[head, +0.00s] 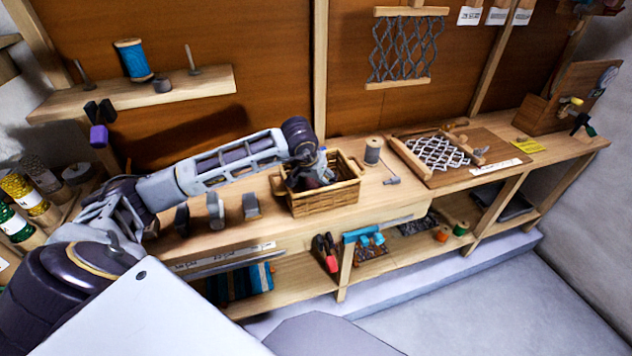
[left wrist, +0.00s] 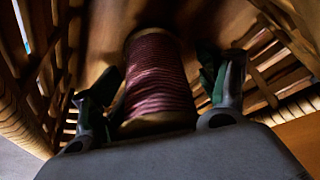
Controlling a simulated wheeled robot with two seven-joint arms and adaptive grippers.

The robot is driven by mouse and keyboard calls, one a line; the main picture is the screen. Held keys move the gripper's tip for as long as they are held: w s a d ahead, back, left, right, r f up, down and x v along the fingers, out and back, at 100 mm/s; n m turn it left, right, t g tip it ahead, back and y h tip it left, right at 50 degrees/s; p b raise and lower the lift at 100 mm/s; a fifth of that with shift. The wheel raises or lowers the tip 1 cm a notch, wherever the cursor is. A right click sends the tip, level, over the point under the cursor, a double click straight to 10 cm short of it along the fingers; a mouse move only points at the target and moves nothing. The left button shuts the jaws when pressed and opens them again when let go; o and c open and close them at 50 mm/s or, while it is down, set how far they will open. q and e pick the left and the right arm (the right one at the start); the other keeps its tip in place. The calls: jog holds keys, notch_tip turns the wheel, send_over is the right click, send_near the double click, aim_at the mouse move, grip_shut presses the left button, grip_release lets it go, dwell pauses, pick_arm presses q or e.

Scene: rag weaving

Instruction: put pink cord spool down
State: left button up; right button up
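The pink cord spool (left wrist: 158,75), wound with dark pink cord, shows in the left wrist view inside the wicker basket (left wrist: 45,110). My left gripper (left wrist: 163,88) has one finger on each side of the spool. The fingers stand apart, with a narrow gap visible beside the cord, so it looks open around the spool. In the head view my left gripper (head: 312,172) reaches down into the basket (head: 328,202) on the bench, and the spool is hidden there. My right gripper is not in view.
A grey-brown spool (head: 373,151) stands just right of the basket on the bench. A wooden board with a grey net (head: 437,153) lies further right. Upright grey blocks (head: 215,211) stand left of the basket. A shelf (head: 205,83) with pegs holds a blue spool (head: 133,60).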

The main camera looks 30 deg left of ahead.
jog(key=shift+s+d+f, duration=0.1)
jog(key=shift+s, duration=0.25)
pick_arm(q)
jog(key=shift+s+r, duration=0.1)
jog(key=shift+r, duration=0.3)
jog(key=v, duration=1.1)
jog(key=shift+s+r+p, duration=0.15)
jog(key=shift+r+p, duration=0.05)
jog(key=shift+p, duration=0.1)
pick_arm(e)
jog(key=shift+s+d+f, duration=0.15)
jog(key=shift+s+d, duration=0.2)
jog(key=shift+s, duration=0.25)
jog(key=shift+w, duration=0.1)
